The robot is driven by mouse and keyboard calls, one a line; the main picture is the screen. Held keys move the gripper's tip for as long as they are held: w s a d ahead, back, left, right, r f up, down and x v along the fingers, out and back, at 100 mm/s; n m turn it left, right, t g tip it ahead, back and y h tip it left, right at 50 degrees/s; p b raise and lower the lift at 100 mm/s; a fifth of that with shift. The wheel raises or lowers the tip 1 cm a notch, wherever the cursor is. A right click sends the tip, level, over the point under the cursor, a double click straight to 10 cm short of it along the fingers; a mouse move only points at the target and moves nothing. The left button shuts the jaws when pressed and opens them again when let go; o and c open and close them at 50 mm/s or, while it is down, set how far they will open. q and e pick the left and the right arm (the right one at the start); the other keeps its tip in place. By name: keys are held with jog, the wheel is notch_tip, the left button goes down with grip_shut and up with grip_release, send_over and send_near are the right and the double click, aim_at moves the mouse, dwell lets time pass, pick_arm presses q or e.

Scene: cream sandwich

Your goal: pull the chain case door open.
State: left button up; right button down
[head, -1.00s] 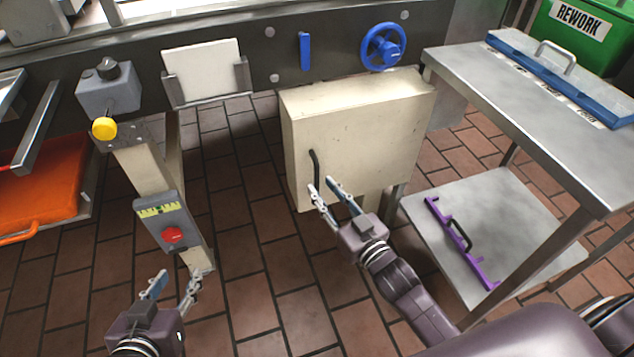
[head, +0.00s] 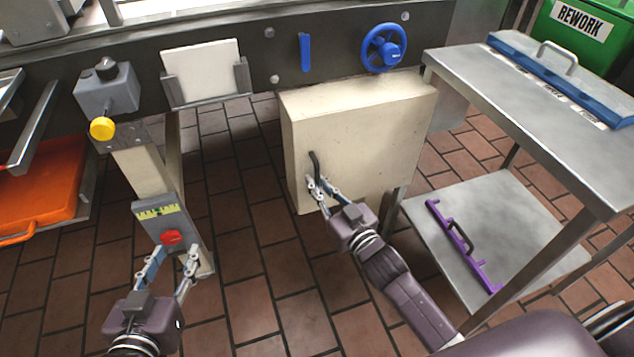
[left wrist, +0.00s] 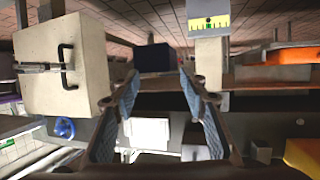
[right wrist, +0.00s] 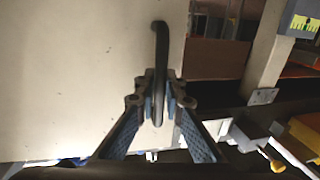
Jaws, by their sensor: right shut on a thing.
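The chain case door (head: 365,135) is the cream front of a box under the dark rail in the head view. It appears closed. A dark bar handle (head: 315,162) stands upright near its left edge. My right gripper (head: 318,190) is shut on the lower part of the handle. The right wrist view shows the handle (right wrist: 160,45) between the fingertips, with the cream door (right wrist: 70,70) behind it. My left gripper (head: 172,258) is open and empty at the lower left, in front of the post. Its spread fingers also show in the left wrist view (left wrist: 157,85).
A post (head: 150,165) with a red button (head: 172,237) stands left of the door. A steel table (head: 480,90) with a lower shelf (head: 500,200) holding a purple bar (head: 460,240) stands at the right. Tiled floor lies clear between post and door.

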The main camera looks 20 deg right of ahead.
jog(key=shift+s, duration=0.1)
dwell(0.3)
pick_arm(q)
jog(key=s+a+f+g+y+p, duration=0.1)
jog(key=s+a+f+g+p, duration=0.3)
jog(key=s, duration=0.5)
jog(key=s+a+f+g+y+p, duration=0.2)
jog(key=s+f+g, duration=0.4)
jog(key=s, duration=0.2)
notch_tip(320, 180, down, 10)
jog(key=p, duration=0.2)
jog(key=shift+w+d+f+n+g+p, duration=0.15)
jog(key=shift+w+n+g+p, duration=0.2)
jog(key=shift+w, duration=0.1)
pick_arm(e)
jog(key=s+d+n+g+y, duration=0.1)
jog(key=s+d+n+y, duration=0.1)
jog(key=s+d, duration=0.5)
jog(key=s+d+n+g+y, duration=0.2)
jog(key=s+d+y, duration=0.2)
jog(key=s, duration=1)
jog(key=shift+s+d+n+y, duration=0.4)
jog(key=shift+d, duration=1.35)
jog(key=c, duration=2)
grip_release()
